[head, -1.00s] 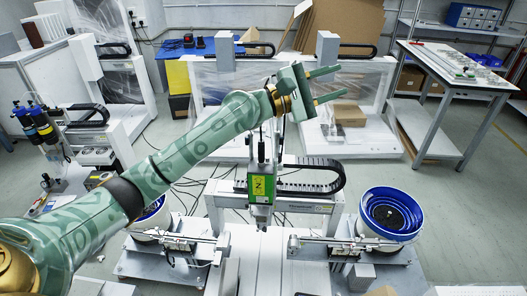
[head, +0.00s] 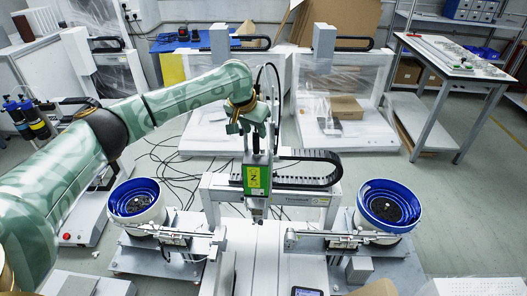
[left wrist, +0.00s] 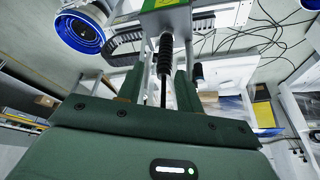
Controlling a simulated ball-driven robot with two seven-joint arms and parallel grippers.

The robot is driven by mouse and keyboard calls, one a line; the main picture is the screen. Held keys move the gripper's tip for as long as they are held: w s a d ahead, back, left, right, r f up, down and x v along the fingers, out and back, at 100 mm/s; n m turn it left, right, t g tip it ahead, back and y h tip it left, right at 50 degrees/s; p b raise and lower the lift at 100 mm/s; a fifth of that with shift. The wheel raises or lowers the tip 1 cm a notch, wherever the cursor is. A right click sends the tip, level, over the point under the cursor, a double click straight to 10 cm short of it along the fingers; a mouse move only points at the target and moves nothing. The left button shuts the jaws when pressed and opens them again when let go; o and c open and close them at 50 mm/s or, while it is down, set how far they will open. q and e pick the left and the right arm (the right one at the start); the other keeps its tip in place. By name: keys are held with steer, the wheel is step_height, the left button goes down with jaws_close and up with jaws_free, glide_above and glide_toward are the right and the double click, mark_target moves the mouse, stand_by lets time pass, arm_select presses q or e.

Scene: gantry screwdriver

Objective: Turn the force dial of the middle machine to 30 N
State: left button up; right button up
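The gantry screwdriver machine (head: 300,212) stands in the centre of the head view. Its upright screwdriver unit (head: 256,180) has a green front with a yellow Z label. My left gripper (head: 256,136) is just above the top of this unit, partly hidden by my own wrist. In the left wrist view the two green fingers (left wrist: 158,88) are apart. A black ribbed cable sleeve (left wrist: 165,55) with a thin rod shows between them, and I cannot tell that either finger touches it. I cannot make out the force dial or its setting. My right gripper is out of view.
Blue-rimmed bowl feeders stand left (head: 135,203) and right (head: 389,208) of the machine. A black cable chain (head: 310,155) arches close to the screwdriver unit's right. Wrapped machines stand behind, and a workbench (head: 450,58) at the back right. Loose cables lie on the floor.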

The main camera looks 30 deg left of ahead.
mark_target(262, 149)
arm_select(q)
steer(key=b+x, duration=0.2)
steer(key=x, duration=0.3)
steer(key=shift+f+b, duration=0.3)
steer(key=shift+f, duration=0.15)
steer(key=b+x, duration=0.2)
steer(key=shift+w+f, duration=0.25)
steer(key=shift+f, duration=0.05)
steer(key=shift+w+f+b, duration=0.3)
steer(key=shift+f+b, duration=0.05)
steer(key=shift+f, duration=0.05)
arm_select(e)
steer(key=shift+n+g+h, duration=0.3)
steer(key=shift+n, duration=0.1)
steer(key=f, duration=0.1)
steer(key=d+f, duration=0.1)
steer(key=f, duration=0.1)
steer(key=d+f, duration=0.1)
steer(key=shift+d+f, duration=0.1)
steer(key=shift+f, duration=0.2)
arm_select(q)
steer(key=shift+r, duration=0.1)
